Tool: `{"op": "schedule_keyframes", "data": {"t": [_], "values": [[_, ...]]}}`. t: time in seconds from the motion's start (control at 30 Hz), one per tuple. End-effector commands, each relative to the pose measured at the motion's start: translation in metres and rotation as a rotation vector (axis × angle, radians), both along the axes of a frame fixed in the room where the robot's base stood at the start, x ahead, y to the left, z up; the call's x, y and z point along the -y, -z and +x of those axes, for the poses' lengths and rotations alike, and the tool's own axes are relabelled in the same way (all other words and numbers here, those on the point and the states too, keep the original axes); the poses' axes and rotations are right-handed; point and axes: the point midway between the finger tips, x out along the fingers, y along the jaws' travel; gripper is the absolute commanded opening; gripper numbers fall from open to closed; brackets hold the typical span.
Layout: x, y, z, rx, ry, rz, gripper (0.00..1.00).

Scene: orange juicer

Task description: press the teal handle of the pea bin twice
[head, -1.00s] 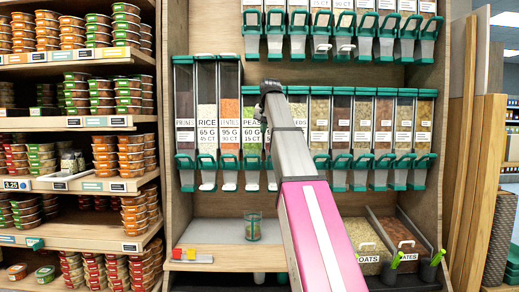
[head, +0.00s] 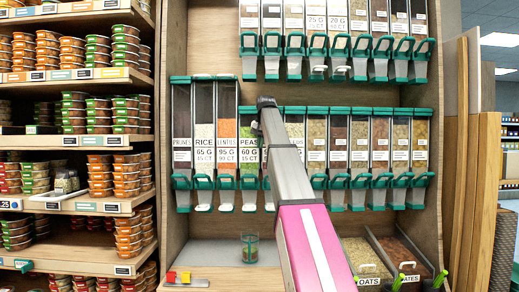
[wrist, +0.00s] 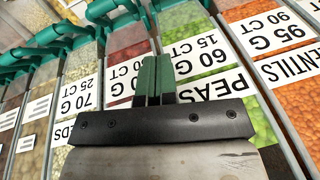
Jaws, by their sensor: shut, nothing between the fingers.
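The pea bin (head: 249,115) is a clear column of green peas labelled PEAS, 60 G, 15 CT, in the lower bin row in the head view. Its teal handle (head: 249,182) sits at its foot. In the wrist view the peas and their inverted label (wrist: 200,58) are behind and right of my fingertips. My gripper (wrist: 155,80) is shut and empty, its green fingers together in front of the bin fronts. In the head view my arm end reaches the upper part of the bins beside the pea bin, and the fingertips are hard to make out. Whether they touch anything cannot be told.
A clear cup (head: 250,247) with a teal rim stands on the ledge below the pea bin. Lentils (head: 225,125) and rice (head: 203,125) bins adjoin on the left. Neighbouring teal handles (wrist: 50,45) show at upper left in the wrist view. More bins hang above.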

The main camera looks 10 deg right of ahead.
Motion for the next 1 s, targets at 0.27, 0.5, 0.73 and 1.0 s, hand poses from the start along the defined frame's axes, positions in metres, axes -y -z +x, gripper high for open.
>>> {"op": "schedule_keyframes", "data": {"t": [0.27, 0.5, 0.73, 1.0], "values": [[-0.005, 0.053, 0.010, -0.003, 0.000, 0.000, 0.00], [-0.012, 0.090, 0.007, -0.001, -0.001, 0.000, 0.00], [-0.018, 0.106, -0.002, 0.000, -0.001, 0.000, 0.00], [-0.019, 0.108, -0.003, 0.000, 0.000, 0.000, 0.00]]}}
